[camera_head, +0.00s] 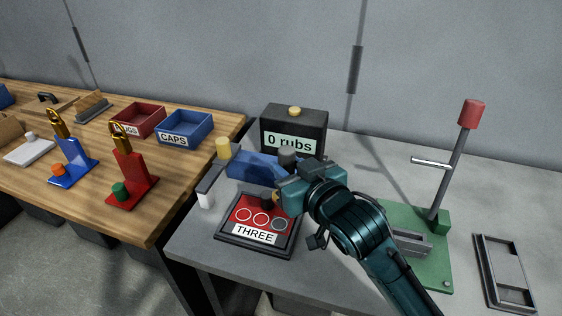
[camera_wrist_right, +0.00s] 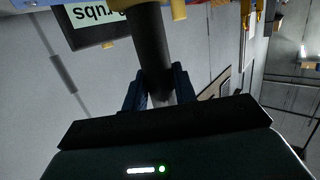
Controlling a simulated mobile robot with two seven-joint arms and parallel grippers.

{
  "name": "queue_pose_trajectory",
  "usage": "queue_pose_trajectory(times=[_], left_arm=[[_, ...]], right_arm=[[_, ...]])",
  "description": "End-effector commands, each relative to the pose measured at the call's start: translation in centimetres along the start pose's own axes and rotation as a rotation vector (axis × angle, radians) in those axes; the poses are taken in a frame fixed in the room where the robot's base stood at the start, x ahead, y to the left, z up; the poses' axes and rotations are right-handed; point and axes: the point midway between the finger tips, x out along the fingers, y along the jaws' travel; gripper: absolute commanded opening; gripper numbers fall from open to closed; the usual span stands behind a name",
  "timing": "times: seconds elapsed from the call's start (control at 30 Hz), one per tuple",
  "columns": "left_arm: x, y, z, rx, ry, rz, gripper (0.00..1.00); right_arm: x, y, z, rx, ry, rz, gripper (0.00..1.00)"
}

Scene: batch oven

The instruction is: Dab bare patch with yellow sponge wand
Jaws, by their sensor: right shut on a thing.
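The panel labelled THREE (camera_head: 254,235) lies on the grey table, with a red face and a row of circles. Its right circle is a grey patch (camera_head: 280,224); the others have red centres and pale outlines. My right gripper (camera_head: 280,190) is above the panel's back right part, shut on a dark cylindrical handle (camera_wrist_right: 152,45). The handle's dark end (camera_head: 288,158) rises behind the gripper. A dark part with a little orange-yellow shows below the gripper, over the panel; I cannot tell whether it touches. A yellow-topped piece (camera_head: 222,150) stands left of the blue block. My left gripper is not in view.
A dark counter box (camera_head: 315,132) reading "0 rubs" stands behind the blue block (camera_head: 252,168). A green-based lever press (camera_head: 433,262) and grey frame (camera_head: 490,262) are to the right. The wooden table (camera_head: 150,215) at left holds bins and padlock stands.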

Motion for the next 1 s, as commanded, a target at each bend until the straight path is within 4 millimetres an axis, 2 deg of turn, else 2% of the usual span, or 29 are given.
queue_pose_trajectory(times=[0.13, 0.5, 1.0], left_arm=[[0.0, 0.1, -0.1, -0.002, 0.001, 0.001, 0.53], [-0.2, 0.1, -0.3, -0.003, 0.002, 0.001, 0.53], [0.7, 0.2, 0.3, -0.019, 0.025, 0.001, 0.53]], right_arm=[[0.9, -0.9, -0.8, -0.008, 0.001, -0.037, 0.00], [0.8, -1.0, -0.9, -0.004, 0.001, -0.030, 0.00], [1.5, -0.9, 2.7, -0.005, 0.000, -0.027, 0.00]])
